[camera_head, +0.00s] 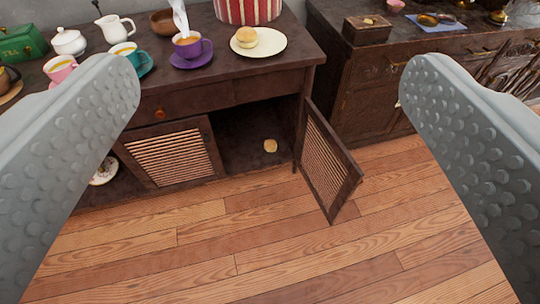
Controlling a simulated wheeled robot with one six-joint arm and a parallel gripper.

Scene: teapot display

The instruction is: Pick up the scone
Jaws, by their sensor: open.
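A round golden scone (246,37) sits on a cream plate (268,46) on the cabinet top, near its right end. A second, smaller-looking scone-like piece (270,145) lies low inside the open right compartment of the cabinet, near its front edge. My gripper (272,76) is wide open and empty. Its two grey, bumpy fingers stand at the left and right of the view, with the cabinet well beyond them. Both scones show between the fingers, and neither is touched.
The slatted right door (328,165) stands open toward me; the left slatted door (175,155) is beside the opening. A purple cup (190,48), a striped container (246,10) and several tea things crowd the top. A second dark cabinet (385,95) stands right. The wooden floor is clear.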

